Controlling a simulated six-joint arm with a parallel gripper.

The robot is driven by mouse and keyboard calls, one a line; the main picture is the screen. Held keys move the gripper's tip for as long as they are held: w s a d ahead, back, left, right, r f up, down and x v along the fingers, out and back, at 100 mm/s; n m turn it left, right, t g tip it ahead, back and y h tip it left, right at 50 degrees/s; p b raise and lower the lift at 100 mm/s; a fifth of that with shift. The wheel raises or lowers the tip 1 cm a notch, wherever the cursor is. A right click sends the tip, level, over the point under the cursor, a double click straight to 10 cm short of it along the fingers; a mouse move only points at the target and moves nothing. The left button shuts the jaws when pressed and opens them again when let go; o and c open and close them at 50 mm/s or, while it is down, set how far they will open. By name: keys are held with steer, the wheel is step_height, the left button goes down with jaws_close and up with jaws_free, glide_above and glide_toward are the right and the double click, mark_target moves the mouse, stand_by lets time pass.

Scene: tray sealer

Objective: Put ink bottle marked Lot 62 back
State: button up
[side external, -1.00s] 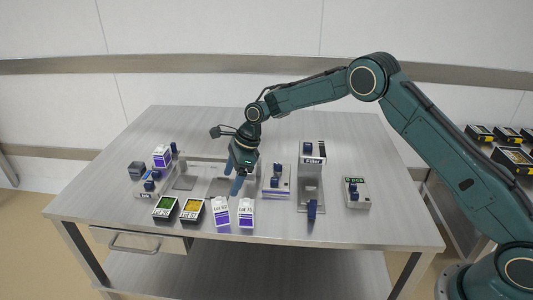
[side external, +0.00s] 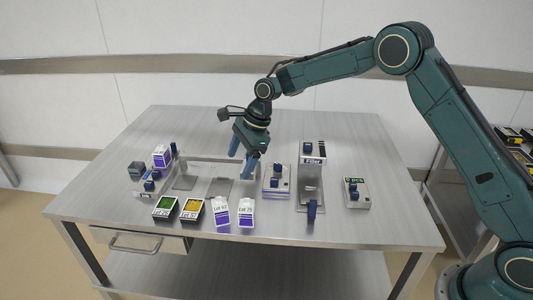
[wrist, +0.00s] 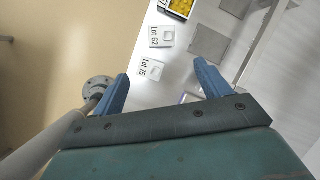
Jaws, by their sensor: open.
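The ink bottle marked Lot 62 (side external: 221,212) is white and purple and stands near the table's front edge. Its labelled white top also shows in the wrist view (wrist: 160,38). A similar bottle marked Lot 75 (side external: 246,213) stands just right of it. In the wrist view the Lot 75 bottle (wrist: 150,70) appears between my fingers, with Lot 62 beyond it. My gripper (side external: 241,158) is open and empty, held above the table behind both bottles. Its two blue fingers also show apart in the wrist view (wrist: 161,72).
Green-topped (side external: 166,208) and yellow-topped (side external: 192,210) containers stand left of the bottles. Another purple-and-white bottle (side external: 161,157) is at the left. A shallow metal fixture (side external: 220,187) lies behind. The Filler device (side external: 312,180) and a counter box (side external: 356,192) stand to the right.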

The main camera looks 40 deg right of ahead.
steer(key=s+d+r+n+t+h, duration=0.1)
steer(key=s+d+r+n, duration=0.3)
steer(key=s+r, duration=0.5)
steer(key=s+d+r+n+t+h, duration=0.1)
steer(key=s+d+r+n, duration=0.2)
steer(key=s+r+n, duration=0.5)
steer(key=s+d+n+h, duration=0.1)
steer(key=s+n, duration=0.3)
steer(key=s, duration=0.8)
steer(key=s+d+n+t, duration=0.1)
steer(key=s+d+n, duration=0.3)
steer(key=s, duration=0.8)
steer(key=shift+h, duration=0.4)
